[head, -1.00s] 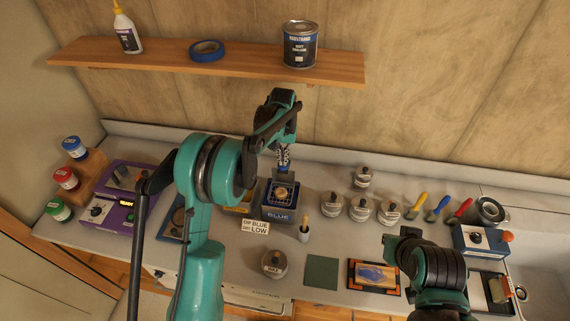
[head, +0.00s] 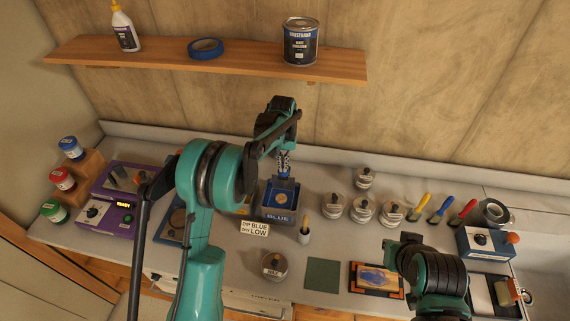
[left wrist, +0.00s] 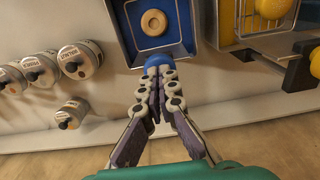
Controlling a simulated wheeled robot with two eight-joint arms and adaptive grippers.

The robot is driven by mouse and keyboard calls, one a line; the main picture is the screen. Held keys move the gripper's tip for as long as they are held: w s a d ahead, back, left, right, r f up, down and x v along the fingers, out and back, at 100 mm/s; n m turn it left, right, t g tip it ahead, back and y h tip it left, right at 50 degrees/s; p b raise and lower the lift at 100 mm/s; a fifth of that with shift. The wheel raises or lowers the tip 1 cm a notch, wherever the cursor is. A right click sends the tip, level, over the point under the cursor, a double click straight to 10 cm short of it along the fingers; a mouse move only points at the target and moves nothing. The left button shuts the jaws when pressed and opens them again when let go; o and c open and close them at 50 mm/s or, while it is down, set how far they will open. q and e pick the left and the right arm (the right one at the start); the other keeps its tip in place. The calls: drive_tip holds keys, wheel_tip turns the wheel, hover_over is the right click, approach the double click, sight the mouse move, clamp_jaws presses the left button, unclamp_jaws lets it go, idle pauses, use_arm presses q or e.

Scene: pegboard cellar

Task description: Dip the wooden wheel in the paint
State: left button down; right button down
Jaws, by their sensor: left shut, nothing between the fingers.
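The wooden wheel (head: 281,197) is a small pale ring lying inside the square blue paint tank (head: 275,217), labelled BLUE. In the left wrist view the wheel (left wrist: 153,22) lies flat in the blue tank (left wrist: 118,18). My left gripper (head: 284,168) points down at the tank's back edge. Its fingers (left wrist: 156,76) are closed together, with their tips at a blue knob (left wrist: 157,61) behind the wheel; I cannot tell whether they touch it. My right arm is at the lower right, but its fingers do not show.
A sign (head: 255,229) reads DIP BLUE, DRY LOW. A purple unit (head: 115,208) with a dial stands left. Several lidded jars (head: 361,209) stand right of the tank. A yellow tank adjoins the blue one.

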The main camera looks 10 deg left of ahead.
use_arm(q)
drive_tip(key=shift+f+b, duration=1.05)
drive_tip(key=shift+f, duration=0.45)
drive_tip(key=shift+r, duration=0.2)
idle(0.5)
drive_tip(key=shift+r+p, duration=2.7)
drive_tip(key=shift+r, duration=2.25)
drive_tip(key=shift+r, duration=0.1)
wheel_tip(320, 180, up, 5)
drive_tip(key=p, duration=0.2)
drive_tip(key=shift+p, duration=0.35)
